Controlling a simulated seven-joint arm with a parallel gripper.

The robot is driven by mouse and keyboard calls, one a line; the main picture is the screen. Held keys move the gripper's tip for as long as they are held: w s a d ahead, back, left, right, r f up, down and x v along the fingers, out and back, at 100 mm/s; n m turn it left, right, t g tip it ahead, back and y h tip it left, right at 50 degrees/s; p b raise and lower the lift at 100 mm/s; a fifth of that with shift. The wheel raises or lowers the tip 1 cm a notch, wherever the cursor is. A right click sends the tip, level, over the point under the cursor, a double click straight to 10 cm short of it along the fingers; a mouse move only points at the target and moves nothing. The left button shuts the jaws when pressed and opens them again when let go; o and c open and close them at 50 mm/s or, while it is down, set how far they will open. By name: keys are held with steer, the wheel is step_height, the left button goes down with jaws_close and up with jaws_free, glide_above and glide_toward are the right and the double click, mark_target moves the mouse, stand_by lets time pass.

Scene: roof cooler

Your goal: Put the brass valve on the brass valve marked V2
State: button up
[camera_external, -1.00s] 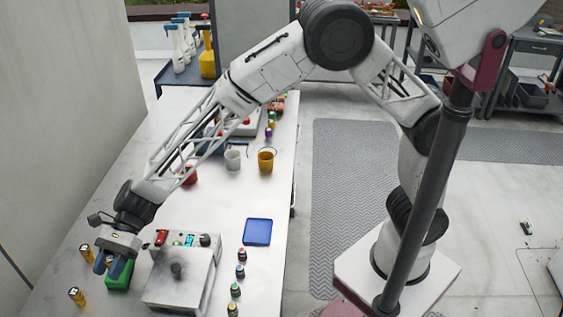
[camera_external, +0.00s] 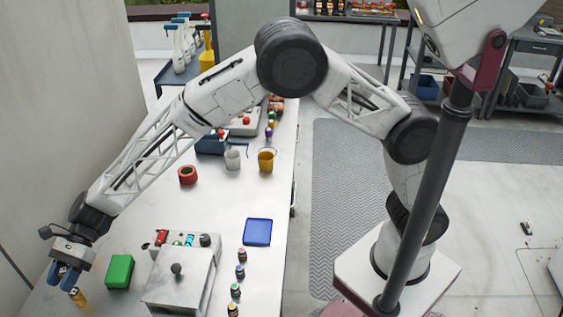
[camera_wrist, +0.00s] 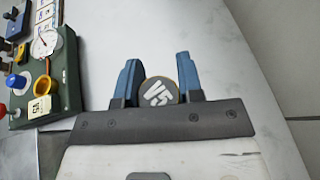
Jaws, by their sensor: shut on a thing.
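My gripper (camera_external: 64,276) is over the near left part of the white table, with its two blue fingers pointing down. It is shut on a brass valve; in the wrist view the valve's round top (camera_wrist: 158,91) shows between the fingers, and its mark looks like V5. In the external view the fingers largely hide the held valve. Another brass valve (camera_external: 78,297) stands on the table just below and right of the fingers; its mark is too small to read. Whether the two touch I cannot tell.
A green block (camera_external: 119,272) lies right of my gripper, beside a grey box (camera_external: 178,285) with a knob. A blue tray (camera_external: 257,232) and several small bottles stand further right. In the wrist view a panel with a gauge (camera_wrist: 45,42) is at the left. The table edge is close.

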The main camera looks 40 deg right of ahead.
steer(key=shift+a, duration=0.1)
stand_by(0.3)
steer(key=shift+w+a+f, duration=0.1)
steer(key=shift+a+f, duration=0.1)
steer(key=shift+f, duration=0.7)
steer(key=shift+w+a+f, duration=0.1)
steer(key=shift+a+f, duration=0.1)
steer(key=shift+f, duration=0.7)
steer(key=shift+f, duration=0.15)
steer(key=o, duration=1)
steer(key=shift+r, duration=0.2)
steer(key=v, duration=1.2)
